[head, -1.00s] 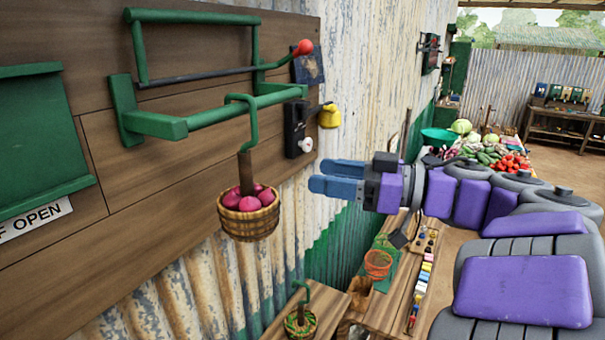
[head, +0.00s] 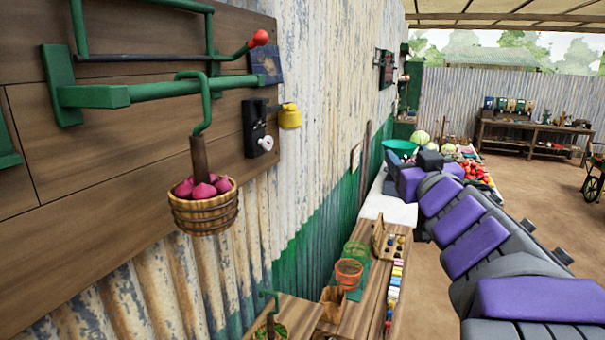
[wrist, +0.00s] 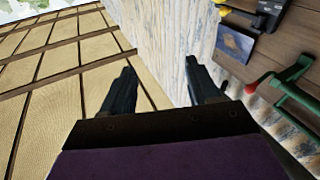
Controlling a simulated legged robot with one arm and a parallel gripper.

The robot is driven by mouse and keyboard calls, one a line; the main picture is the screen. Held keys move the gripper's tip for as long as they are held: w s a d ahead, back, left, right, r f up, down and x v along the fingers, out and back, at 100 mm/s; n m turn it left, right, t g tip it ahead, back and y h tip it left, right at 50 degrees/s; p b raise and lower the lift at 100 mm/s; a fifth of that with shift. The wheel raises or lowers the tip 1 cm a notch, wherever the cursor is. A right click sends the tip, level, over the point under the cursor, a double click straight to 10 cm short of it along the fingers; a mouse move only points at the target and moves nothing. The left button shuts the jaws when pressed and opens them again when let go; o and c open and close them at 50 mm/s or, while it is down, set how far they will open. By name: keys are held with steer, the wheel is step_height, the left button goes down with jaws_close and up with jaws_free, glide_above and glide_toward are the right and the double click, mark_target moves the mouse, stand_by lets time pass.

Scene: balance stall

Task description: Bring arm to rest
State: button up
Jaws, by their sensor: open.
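My gripper (wrist: 158,88) shows in the wrist view with its two dark fingers apart and nothing between them. It points up toward the roof and the top of the corrugated wall. In the head view my grey and purple arm (head: 475,235) stretches away along the right side, and the gripper's fingers are hidden at its far end. A basket of pink-red onions (head: 203,208) hangs from a green hook (head: 203,105) on the wall frame, well apart from my arm.
The green bar frame (head: 130,95) with a red-knobbed lever (head: 258,38) is on the wooden board at left. A bench (head: 370,300) with an orange cup (head: 349,272) stands below. Produce (head: 470,160) lies near my arm's far end. Open floor is at right.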

steer(key=s+d+f+m+g+h+b, duration=0.25)
steer(key=s+f, duration=0.25)
steer(key=f, duration=0.5)
steer(key=s+d+f+m+g+h+b, duration=0.15)
steer(key=s+f+g, duration=0.25)
steer(key=f, duration=0.5)
steer(key=s+d+f+m+g+h+b, duration=0.15)
steer(key=s+f+g, duration=0.3)
steer(key=f, duration=0.55)
steer(key=s+a+f+n+g+y+b, duration=0.1)
steer(key=s+a+f+g, duration=0.2)
steer(key=s+f, duration=0.3)
steer(key=s+a+f+n+g+y+b, duration=0.1)
steer(key=s+a+f+g, duration=0.3)
steer(key=s, duration=0.7)
steer(key=s+a+f+n+g+y+b, duration=0.1)
steer(key=s+a+f+g+y+b, duration=0.1)
steer(key=s+f, duration=0.6)
steer(key=shift+s+a+g+b, duration=0.3)
steer(key=shift+s+a+g, duration=0.45)
steer(key=shift+a, duration=0.45)
steer(key=shift+y, duration=0.25)
